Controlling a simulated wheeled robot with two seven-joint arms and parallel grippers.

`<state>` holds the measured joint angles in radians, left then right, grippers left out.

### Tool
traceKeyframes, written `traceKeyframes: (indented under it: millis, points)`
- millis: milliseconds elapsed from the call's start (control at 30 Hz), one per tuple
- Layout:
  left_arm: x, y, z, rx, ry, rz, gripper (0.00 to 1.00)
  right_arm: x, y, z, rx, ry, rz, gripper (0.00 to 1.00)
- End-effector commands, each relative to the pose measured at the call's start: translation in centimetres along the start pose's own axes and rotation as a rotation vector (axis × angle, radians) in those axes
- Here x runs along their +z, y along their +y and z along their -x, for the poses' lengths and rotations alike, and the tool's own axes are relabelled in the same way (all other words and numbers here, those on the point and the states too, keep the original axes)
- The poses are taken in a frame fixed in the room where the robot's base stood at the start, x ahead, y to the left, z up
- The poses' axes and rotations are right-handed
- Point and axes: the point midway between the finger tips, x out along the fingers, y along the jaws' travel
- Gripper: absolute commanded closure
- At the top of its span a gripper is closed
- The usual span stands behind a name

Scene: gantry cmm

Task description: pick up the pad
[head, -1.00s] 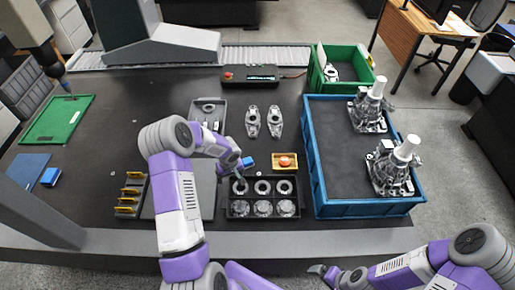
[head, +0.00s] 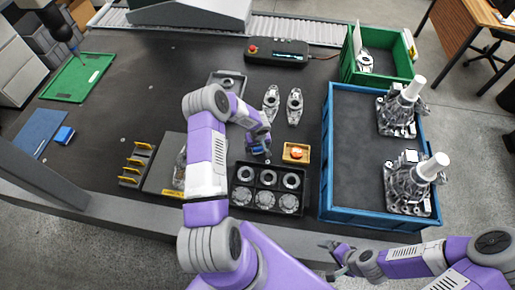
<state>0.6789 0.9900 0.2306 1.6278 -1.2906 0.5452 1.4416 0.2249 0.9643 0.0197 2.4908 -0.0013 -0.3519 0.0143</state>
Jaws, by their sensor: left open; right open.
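No object is plainly marked as the pad. A small blue block (head: 64,134), which may be the pad, lies at the far left beside a flat blue mat (head: 40,131). My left gripper (head: 259,153) is open above the table, just behind the black six-pocket tray (head: 268,188) and left of a small yellow tray (head: 296,153) with an orange-red item in it. It is far to the right of the blue block. I see nothing held in it. My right gripper (head: 333,257) is open and empty, low in front of the table's front edge.
A blue crate (head: 329,150) with two metal castings stands at right, a green bin (head: 376,76) behind it. A green tray (head: 77,77) lies at back left. Yellow-topped slots (head: 137,165) and a grey plate (head: 163,172) are left of my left arm. The middle left table is clear.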

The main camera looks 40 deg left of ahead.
Motion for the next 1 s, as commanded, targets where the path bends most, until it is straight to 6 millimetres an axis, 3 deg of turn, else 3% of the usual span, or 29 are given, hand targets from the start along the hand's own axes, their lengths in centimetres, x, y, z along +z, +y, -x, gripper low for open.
traceKeyframes:
  millis: [267,667,1000]
  points:
    - [0.0,0.1,-0.5,0.002,0.001,0.001,0.15,0.0,0.0,0.0,0.000,0.000,0.000,0.00]
    - [0.0,0.1,-0.4,0.002,0.001,0.000,0.73,0.0,0.0,0.0,0.000,0.000,0.000,0.00]
    - [-0.3,0.1,0.6,0.002,0.004,-0.001,0.75,0.0,0.0,0.1,0.000,0.000,0.000,0.00]
